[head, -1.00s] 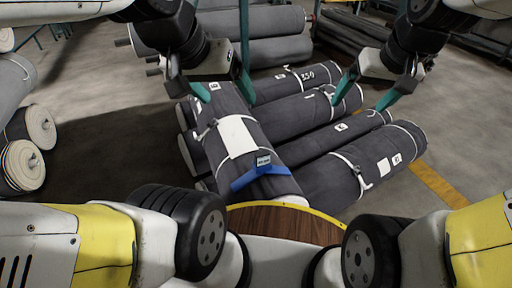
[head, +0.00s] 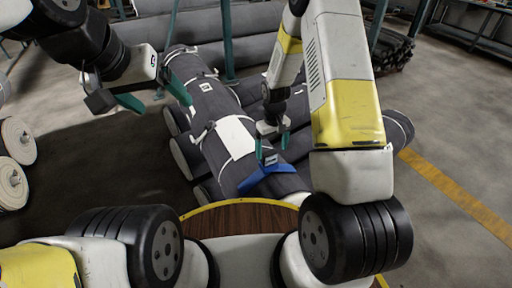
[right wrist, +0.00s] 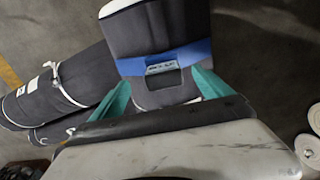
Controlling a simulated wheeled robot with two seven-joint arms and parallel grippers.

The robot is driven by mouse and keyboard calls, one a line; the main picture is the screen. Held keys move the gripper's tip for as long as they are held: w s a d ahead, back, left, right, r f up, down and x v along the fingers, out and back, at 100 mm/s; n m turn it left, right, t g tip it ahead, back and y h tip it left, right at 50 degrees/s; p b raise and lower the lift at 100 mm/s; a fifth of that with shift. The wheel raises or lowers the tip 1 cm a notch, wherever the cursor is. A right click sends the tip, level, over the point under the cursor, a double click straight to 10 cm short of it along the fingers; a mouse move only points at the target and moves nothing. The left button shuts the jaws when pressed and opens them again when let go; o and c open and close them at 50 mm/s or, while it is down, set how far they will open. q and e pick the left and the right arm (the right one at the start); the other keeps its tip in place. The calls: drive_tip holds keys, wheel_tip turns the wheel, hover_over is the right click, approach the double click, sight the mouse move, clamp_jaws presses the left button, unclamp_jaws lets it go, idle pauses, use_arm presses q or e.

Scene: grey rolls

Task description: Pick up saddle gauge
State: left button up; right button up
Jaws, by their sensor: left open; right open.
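The saddle gauge (head: 268,174) is a blue curved piece with a small display block, sitting across the near end of a dark grey roll (head: 222,120). My right gripper (head: 271,145) is open just above the gauge, its teal fingers pointing down near the display block. In the right wrist view the gauge (right wrist: 190,55) lies across the roll, and its display block shows between the open fingers of my right gripper (right wrist: 162,92); I see no grip on it. My left gripper (head: 155,97) is open and empty, up and left of the roll.
Several other dark rolls lie beside and under this one, partly hidden by my right arm. More rolls (head: 205,25) lie on a rack with teal posts behind. Pale roll ends (head: 15,140) stand at the left. The floor at the right is clear, with a yellow line (head: 450,185).

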sight(269, 161)
drive_tip(key=f, duration=0.8)
drive_tip(key=shift+w+a, duration=0.3)
drive_tip(key=shift+a, duration=0.05)
drive_tip(key=shift+c, duration=0.2)
drive_tip(key=c, duration=1.8)
clamp_jaws()
drive_tip(key=shift+r, duration=0.15)
